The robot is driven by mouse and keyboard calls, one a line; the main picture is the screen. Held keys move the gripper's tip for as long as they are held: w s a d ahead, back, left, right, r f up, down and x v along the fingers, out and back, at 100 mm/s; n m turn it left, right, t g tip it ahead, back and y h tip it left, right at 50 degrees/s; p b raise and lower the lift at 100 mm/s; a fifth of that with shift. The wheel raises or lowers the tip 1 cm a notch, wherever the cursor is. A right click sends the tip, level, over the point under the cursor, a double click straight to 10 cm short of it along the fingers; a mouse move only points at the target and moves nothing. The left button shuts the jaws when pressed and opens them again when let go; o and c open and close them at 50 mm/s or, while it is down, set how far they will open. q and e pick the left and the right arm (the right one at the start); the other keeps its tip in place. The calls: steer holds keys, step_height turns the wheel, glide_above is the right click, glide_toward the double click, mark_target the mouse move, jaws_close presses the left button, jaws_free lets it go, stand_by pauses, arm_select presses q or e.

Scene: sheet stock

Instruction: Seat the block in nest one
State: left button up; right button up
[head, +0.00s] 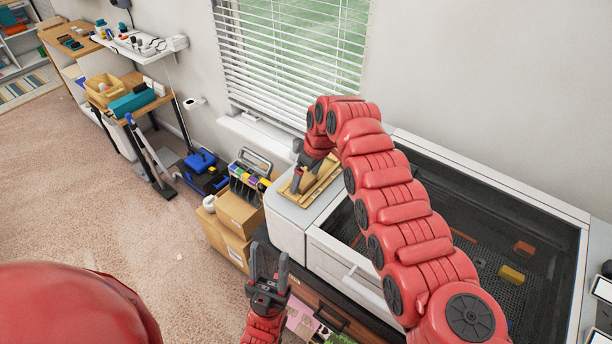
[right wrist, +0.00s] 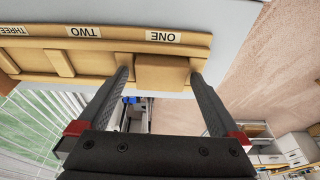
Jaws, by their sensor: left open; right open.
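A wooden tray (right wrist: 90,45) with nests labelled ONE, TWO and THREE lies on a white machine top; it also shows in the head view (head: 328,178). A plain tan block (right wrist: 163,75) stands at the nest under label ONE. Its underside is hidden, so I cannot tell how deep it sits. My right gripper (right wrist: 160,76) is open, with one finger on each side of the block and a small gap showing at each. In the head view the right gripper (head: 303,180) is over the tray. My left gripper (head: 268,272) is open and empty, low in front of the machine.
The white machine (head: 345,265) has a dark glass lid (head: 450,215), with orange and yellow pieces visible inside. Cardboard boxes (head: 235,215) and a caddy (head: 248,172) stand left of it. A window with blinds (head: 290,60) is behind. Open carpet lies to the left.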

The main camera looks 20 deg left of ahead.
mark_target(305, 179)
steer(key=shift+w+r, duration=0.1)
steer(key=b+v, duration=0.3)
steer(key=b, duration=0.1)
steer(key=shift+d+r, duration=0.2)
steer(key=shift+r, duration=0.1)
steer(key=b+v, duration=0.2)
steer(key=v, duration=0.6)
steer(key=shift+b, duration=0.4)
steer(key=shift+a, duration=0.1)
